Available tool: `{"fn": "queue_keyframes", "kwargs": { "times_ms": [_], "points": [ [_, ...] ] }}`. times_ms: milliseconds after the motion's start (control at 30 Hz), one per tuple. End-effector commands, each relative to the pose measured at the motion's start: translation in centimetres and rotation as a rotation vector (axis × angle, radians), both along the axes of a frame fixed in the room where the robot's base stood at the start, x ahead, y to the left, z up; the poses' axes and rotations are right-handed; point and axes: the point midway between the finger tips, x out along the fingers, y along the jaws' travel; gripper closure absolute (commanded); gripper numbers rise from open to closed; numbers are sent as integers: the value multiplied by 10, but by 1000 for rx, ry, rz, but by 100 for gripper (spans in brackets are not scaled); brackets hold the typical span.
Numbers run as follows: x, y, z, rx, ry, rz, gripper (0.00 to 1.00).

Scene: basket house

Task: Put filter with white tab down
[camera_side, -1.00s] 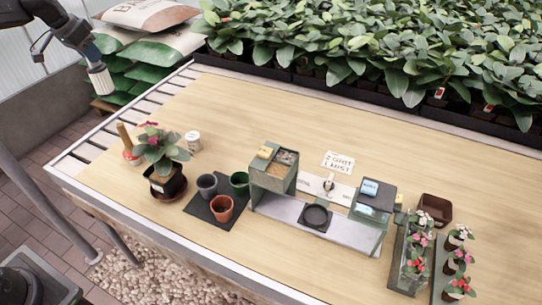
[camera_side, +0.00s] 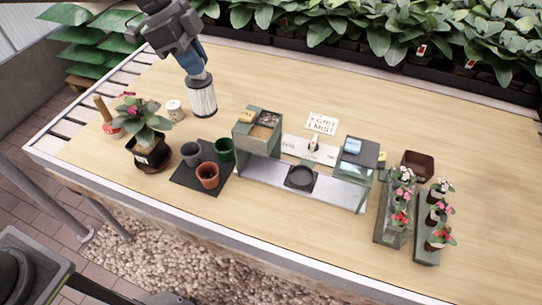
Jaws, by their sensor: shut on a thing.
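My gripper (camera_side: 199,76) is at the upper left, above the table, pointing down. It is shut on a white ribbed cylinder, the filter (camera_side: 203,98), which hangs below the jaws with a dark band near its top. No white tab can be made out on it at this size. The filter appears in front of the bare wood behind the pots; its exact height above the table is hard to tell.
Near the filter stand a dark green pot (camera_side: 224,149), a terracotta pot (camera_side: 208,175) and a grey pot (camera_side: 190,154) on a dark mat. A potted plant (camera_side: 146,125) and a white tub (camera_side: 175,110) are left. A bench station (camera_side: 258,135) stands right. Bare wood (camera_side: 280,80) lies behind.

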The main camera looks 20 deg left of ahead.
Motion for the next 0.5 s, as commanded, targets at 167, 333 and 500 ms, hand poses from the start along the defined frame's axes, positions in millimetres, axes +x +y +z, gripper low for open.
{"fn": "queue_keyframes", "kwargs": {
  "times_ms": [167,333,500],
  "points": [
    [-29,-41,0,-4,-2,-138,100],
    [-51,-66,-1,-7,-3,-228,100],
    [-55,-70,-27,-7,2,-245,100]
  ]
}}
